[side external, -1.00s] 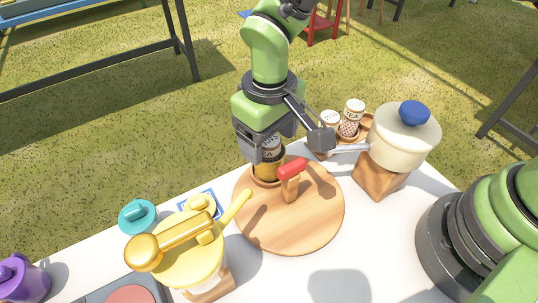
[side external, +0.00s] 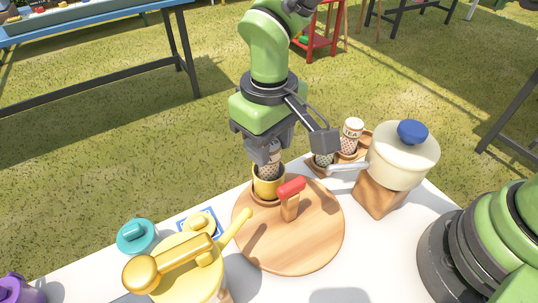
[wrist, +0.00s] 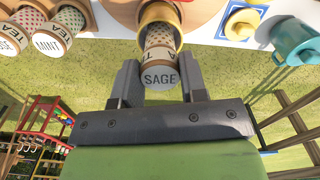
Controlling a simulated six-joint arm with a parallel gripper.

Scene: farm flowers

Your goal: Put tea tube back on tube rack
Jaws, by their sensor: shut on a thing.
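My gripper (wrist: 160,85) is shut on the sage tea tube (wrist: 160,62), a patterned cylinder with a SAGE lid facing the wrist camera. In the side view my gripper (side external: 266,152) is directly above the yellow cup (side external: 268,182). The held tube (side external: 272,158) stands roughly upright there. Its lower end is at the cup's mouth; how far inside it reaches is unclear. The wooden tube rack (side external: 366,143) is to the right, with a tea tube (side external: 352,135) and another (side external: 323,160) partly hidden by my wrist. The wrist view shows a mint tube (wrist: 54,38) there.
The cup stands on a round wooden board (side external: 310,245) with a red-topped wooden post (side external: 291,190). A cream pot (side external: 402,158) with a blue lid is right of it, its handle near the rack. A yellow pot (side external: 185,268) and teal pot (side external: 136,236) are at left.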

